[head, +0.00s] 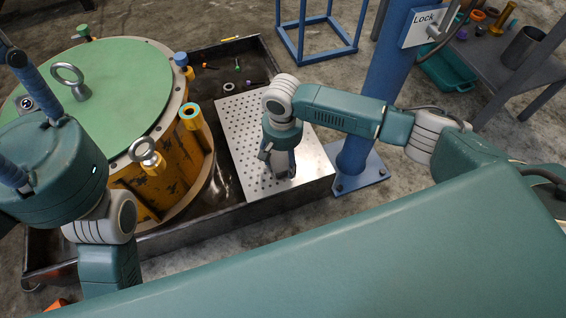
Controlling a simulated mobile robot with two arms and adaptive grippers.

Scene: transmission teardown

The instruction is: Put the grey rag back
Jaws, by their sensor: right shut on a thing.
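My right gripper (281,174) points down over the perforated metal plate (240,125), near its right part. It is shut on a small grey thing that looks like the grey rag, mostly hidden by the gripper and wrist. I cannot tell whether it touches the plate. No other grey rag shows. My left arm is at the left edge, in front of the yellow housing.
The yellow housing (184,172) with a green top (110,75) and lifting eyes stands in a dark tray (265,60) holding small parts.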

